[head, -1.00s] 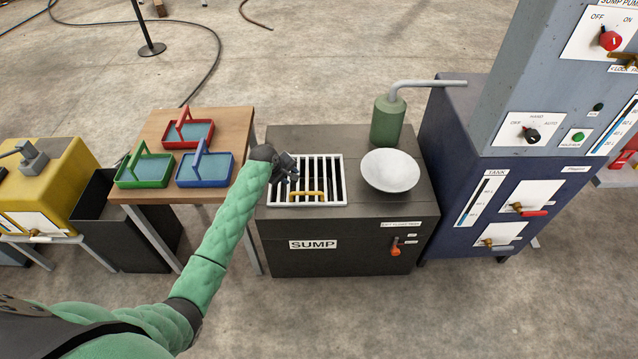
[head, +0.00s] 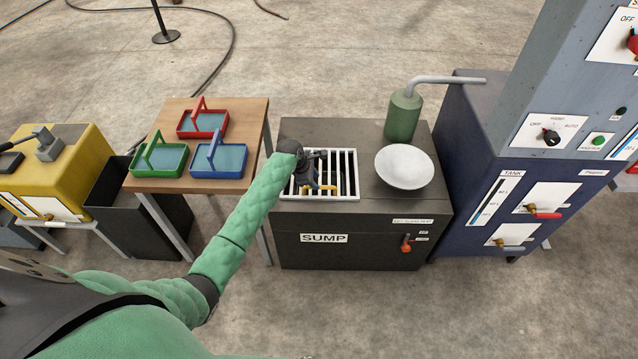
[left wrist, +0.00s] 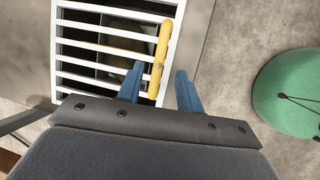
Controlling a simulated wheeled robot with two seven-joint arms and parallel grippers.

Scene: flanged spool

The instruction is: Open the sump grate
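The sump grate (head: 348,160) is a white-framed panel of parallel bars, lying flat on top of the dark sump cabinet (head: 330,248). Its yellow bar handle (head: 331,188) is near the front edge and partly hidden by my gripper in the head view. My left gripper (head: 318,184) is over the left front part of the grate. In the left wrist view, its blue fingers (left wrist: 160,66) are apart, and the yellow handle (left wrist: 162,45) runs between them, closer to the left finger. I cannot tell whether they touch. My right gripper is not in view.
A white bowl (head: 404,167) and a green canister (head: 402,118) with a grey pipe stand on the cabinet, right of the grate. An orange-handled control (head: 405,244) is on its front. A wooden table (head: 245,115) with several coloured trays stands left; a blue tank cabinet (head: 470,140) stands right.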

